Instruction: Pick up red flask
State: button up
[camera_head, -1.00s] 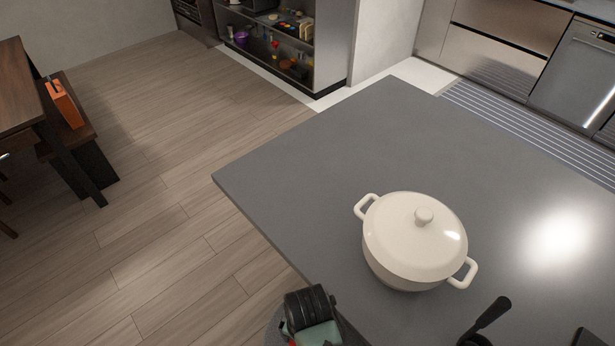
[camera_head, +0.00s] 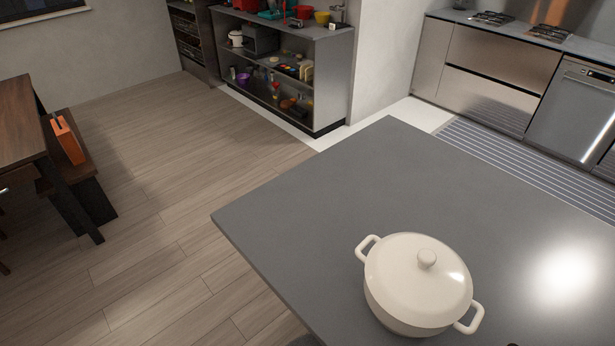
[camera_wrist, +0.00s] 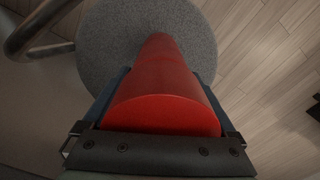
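The red flask (camera_wrist: 165,100) is a plain red cylinder, seen end-on from above in the wrist view. My gripper (camera_wrist: 165,82) has its dark blue fingers along both sides of it, and the flask fills the gap between them. The fingers look shut on it. Its far end points at a round speckled grey surface (camera_wrist: 100,50); I cannot tell whether it touches that surface. Neither the flask nor my gripper shows in the head view.
A cream lidded pot (camera_head: 415,280) stands on the grey counter (camera_head: 330,190). The counter behind it is clear. A curved metal bar (camera_wrist: 35,30) is at the wrist view's upper left. A wooden bench (camera_head: 90,165) is at the left, with open floor between.

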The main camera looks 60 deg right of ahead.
grip_shut()
dwell(0.3)
